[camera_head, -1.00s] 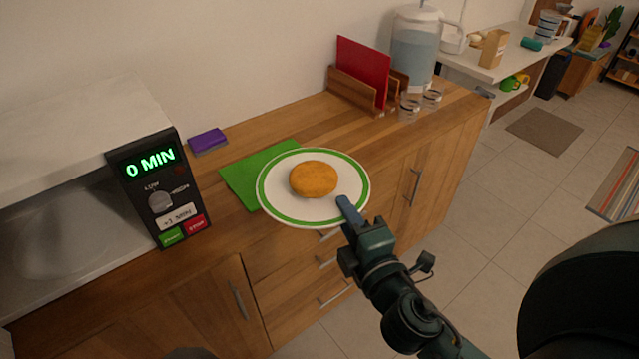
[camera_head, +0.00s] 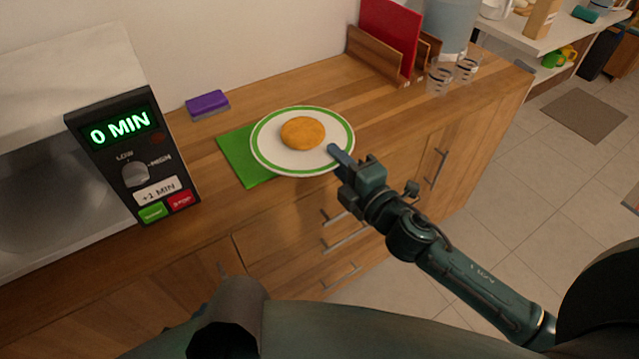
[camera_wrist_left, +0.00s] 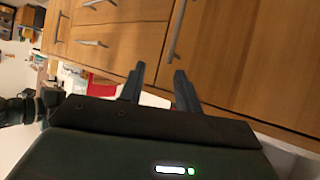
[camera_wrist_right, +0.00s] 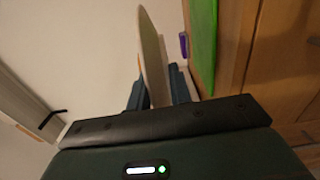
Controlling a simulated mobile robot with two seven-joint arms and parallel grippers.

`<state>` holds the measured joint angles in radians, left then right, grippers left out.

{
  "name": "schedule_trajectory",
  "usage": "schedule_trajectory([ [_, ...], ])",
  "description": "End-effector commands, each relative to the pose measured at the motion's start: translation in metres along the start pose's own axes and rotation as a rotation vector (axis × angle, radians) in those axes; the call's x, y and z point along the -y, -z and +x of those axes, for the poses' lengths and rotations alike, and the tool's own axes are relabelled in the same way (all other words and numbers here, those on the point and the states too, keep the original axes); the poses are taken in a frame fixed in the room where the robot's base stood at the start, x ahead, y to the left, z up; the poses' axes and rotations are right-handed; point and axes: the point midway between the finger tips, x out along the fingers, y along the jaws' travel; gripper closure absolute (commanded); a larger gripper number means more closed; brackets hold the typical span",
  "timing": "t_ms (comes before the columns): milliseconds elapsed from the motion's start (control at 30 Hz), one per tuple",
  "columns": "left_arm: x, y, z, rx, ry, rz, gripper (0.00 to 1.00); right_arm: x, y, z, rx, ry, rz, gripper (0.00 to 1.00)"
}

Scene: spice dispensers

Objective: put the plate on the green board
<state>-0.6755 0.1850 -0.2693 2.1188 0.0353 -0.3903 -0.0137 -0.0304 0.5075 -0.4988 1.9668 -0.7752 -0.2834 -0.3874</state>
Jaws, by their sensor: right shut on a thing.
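The white plate (camera_head: 270,157) with a green rim band carries a round orange-brown food item (camera_head: 303,133). My right gripper (camera_head: 340,160) is shut on the plate's near right rim. The right wrist view shows the plate (camera_wrist_right: 151,55) edge-on between the fingers, with a gap between it and the green board (camera_wrist_right: 203,40). In the head view the plate covers part of the green board (camera_head: 241,163), which lies on the wooden counter. The left wrist view shows my left gripper (camera_wrist_left: 158,90) open, with fingers apart, facing the cabinet fronts.
A microwave (camera_head: 135,160) showing "0 MIN" stands at left. A purple sponge (camera_head: 208,103) lies behind the board. A wooden rack with a red board (camera_head: 390,35) and glasses (camera_head: 440,78) stand at the back right. The counter between board and rack is clear.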

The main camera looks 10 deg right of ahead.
Motion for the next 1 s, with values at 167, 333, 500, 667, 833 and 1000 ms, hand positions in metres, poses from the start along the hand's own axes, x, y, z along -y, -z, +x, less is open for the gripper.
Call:
schedule_trajectory([
  [167, -0.001, -0.006, 0.006, -0.019, -0.012, -0.019, 0.67, 0.036, 0.001, 0.000, 0.001, 0.000, 0.004, 1.00],
  [333, 0.000, -0.008, 0.009, -0.023, -0.013, -0.031, 0.67, 0.048, 0.001, 0.000, 0.001, -0.002, 0.002, 1.00],
  [500, 0.001, -0.015, 0.015, -0.034, -0.012, -0.055, 0.67, 0.072, 0.001, 0.000, 0.003, 0.001, 0.005, 1.00],
  [667, 0.001, -0.011, 0.016, -0.050, -0.011, -0.080, 0.67, 0.083, 0.001, 0.000, 0.001, -0.002, 0.003, 1.00],
  [833, 0.001, -0.009, 0.015, -0.052, -0.011, -0.081, 0.67, 0.081, 0.001, 0.000, 0.000, -0.002, 0.001, 1.00],
  [1000, 0.001, -0.014, 0.017, -0.050, -0.014, -0.085, 0.67, 0.086, 0.001, 0.000, 0.001, -0.002, 0.001, 1.00],
])
